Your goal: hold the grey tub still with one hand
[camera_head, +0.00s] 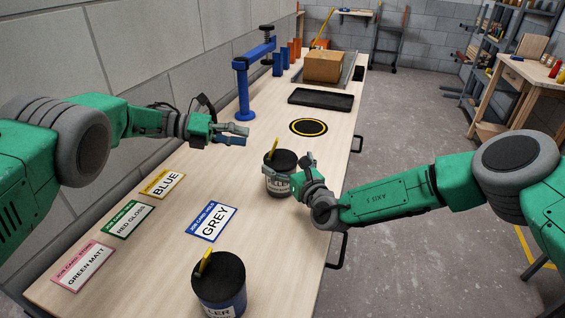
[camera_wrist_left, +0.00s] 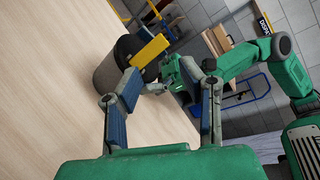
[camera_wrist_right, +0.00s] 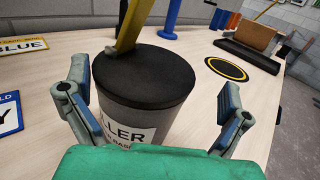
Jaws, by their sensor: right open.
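The grey tub (camera_head: 277,186) with a black top and a white label stands upright on the bench. It shows large in the right wrist view (camera_wrist_right: 143,115) and tilted by the camera in the left wrist view (camera_wrist_left: 108,72). A yellow-handled tool (camera_wrist_right: 131,27) sticks up at its top. My right gripper (camera_head: 290,172) is at the tub's right side. Its fingers (camera_wrist_right: 155,95) are spread, one on each side of the tub, with gaps visible. My left gripper (camera_head: 248,138) is open and empty above the bench, behind and left of the tub.
Cards reading GREY (camera_head: 212,222), BLUE (camera_head: 163,185), RED GLOSS (camera_head: 127,219) and GREEN MATT (camera_head: 82,266) lie left. A black-yellow ring (camera_head: 309,127), blue clamp stand (camera_head: 243,90) and black tray (camera_head: 321,99) lie beyond.

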